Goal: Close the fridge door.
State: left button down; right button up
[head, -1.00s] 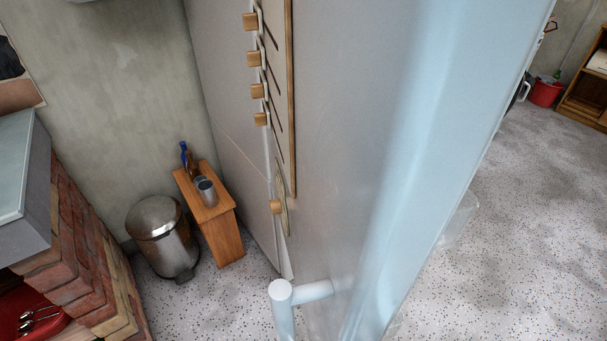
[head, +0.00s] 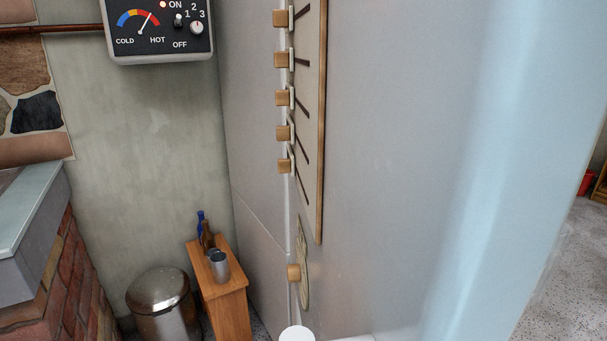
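A large, smooth, pale blue-grey panel (head: 430,170), which looks like the fridge door, fills the middle and right of the head view, very close to me. Its surface turns light blue towards a rounded right side. A round white end (head: 297,334), probably the top of the door's handle, shows at the bottom edge; the rest of it is cut off. The fridge's inside is not visible, and I cannot tell how far the door stands open. Neither of my grippers is in view.
A wooden rack with several pegs (head: 283,97) runs down left of the panel. A small wooden stand (head: 225,290) holds a metal cup (head: 219,265) and bottles. A metal bin (head: 160,305) and a brick plinth (head: 70,275) are left.

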aim_at(443, 150)
jog(key=k, duration=1)
jog(key=z, duration=0.7)
jog(key=i, duration=0.75)
jog(key=u, duration=0.55)
